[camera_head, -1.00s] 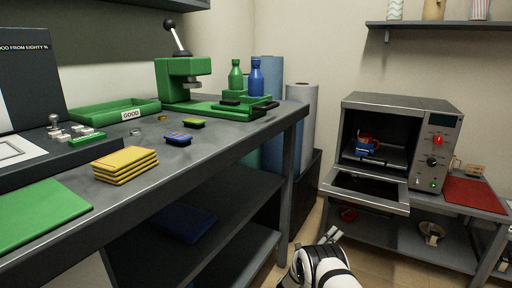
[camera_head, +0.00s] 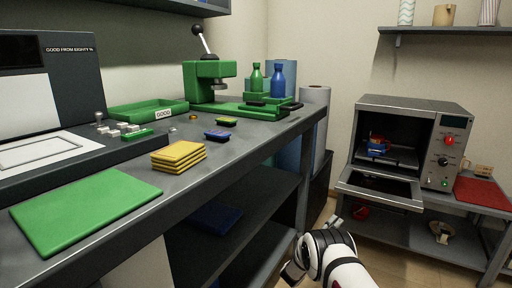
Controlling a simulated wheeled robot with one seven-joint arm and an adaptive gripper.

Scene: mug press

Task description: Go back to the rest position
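My arm shows at the bottom middle, low in front of the workbench's right end. Only a small part of my gripper (camera_head: 336,222) shows beyond the black and white wrist, and its fingers are too small and hidden to judge. A small orange-red and blue mug (camera_head: 377,146) sits inside the grey oven (camera_head: 360,183), whose door hangs open.
The workbench (camera_head: 215,170) at left carries a green press (camera_head: 208,80), a green tray (camera_head: 140,110), yellow blocks (camera_head: 178,156) and a green mat (camera_head: 85,207). A red mat (camera_head: 484,192) lies right of the oven. Floor shows between bench and oven stand.

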